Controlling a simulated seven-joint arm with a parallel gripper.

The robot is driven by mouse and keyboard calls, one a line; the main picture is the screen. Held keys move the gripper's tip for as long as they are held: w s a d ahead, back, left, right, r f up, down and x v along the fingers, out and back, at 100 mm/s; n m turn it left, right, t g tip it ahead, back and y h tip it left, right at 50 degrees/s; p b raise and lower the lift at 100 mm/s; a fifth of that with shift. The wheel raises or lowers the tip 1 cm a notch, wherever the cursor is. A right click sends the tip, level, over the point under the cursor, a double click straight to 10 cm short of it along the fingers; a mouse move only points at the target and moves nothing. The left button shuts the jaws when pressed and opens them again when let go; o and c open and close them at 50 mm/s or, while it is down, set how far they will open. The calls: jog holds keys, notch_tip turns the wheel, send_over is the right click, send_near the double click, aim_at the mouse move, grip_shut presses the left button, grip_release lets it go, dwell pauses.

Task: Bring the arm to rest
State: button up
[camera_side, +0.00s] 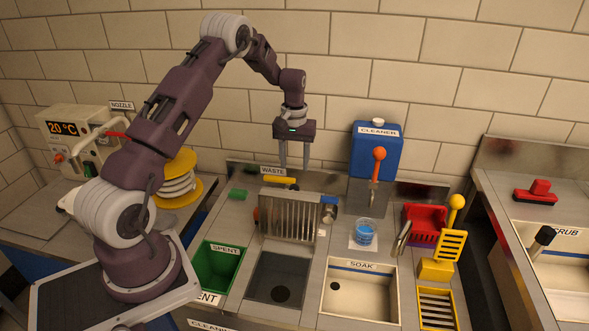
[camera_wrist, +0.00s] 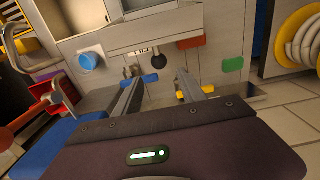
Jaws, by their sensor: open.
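My gripper (camera_side: 294,160) hangs from my raised arm, fingers pointing down, above the back of the steel counter near the WASTE label. Its two fingers are apart with nothing between them. In the wrist view my gripper (camera_wrist: 160,85) also shows two spread, empty fingers, with the counter and several coloured items beyond them. It touches nothing that I can see.
Below stand an upright slatted grate (camera_side: 290,215), a green SPENT bin (camera_side: 217,268) and a SOAK basin (camera_side: 345,300). A blue CLEANER tank (camera_side: 376,150), a beaker of blue liquid (camera_side: 363,233) and a red rack (camera_side: 424,222) are to the right.

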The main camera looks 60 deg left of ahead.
jog(key=s+d+r+m+t, duration=0.2)
jog(key=s+d+r, duration=0.3)
jog(key=d+r, duration=0.5)
jog(key=s+d+r+m+t, duration=0.1)
jog(key=s+d+r+m, duration=0.2)
jog(key=s+d+r, duration=0.7)
jog(key=s+d+r+m+t, duration=0.1)
jog(key=s+d+m, duration=0.1)
jog(key=s, duration=0.5)
jog(key=s+d+r+m+t, duration=0.1)
jog(key=s+d+r+m, duration=0.1)
jog(key=s+d, duration=0.2)
jog(key=s, duration=0.3)
jog(key=shift+s+r+t, duration=0.3)
jog(key=shift+s, duration=0.05)
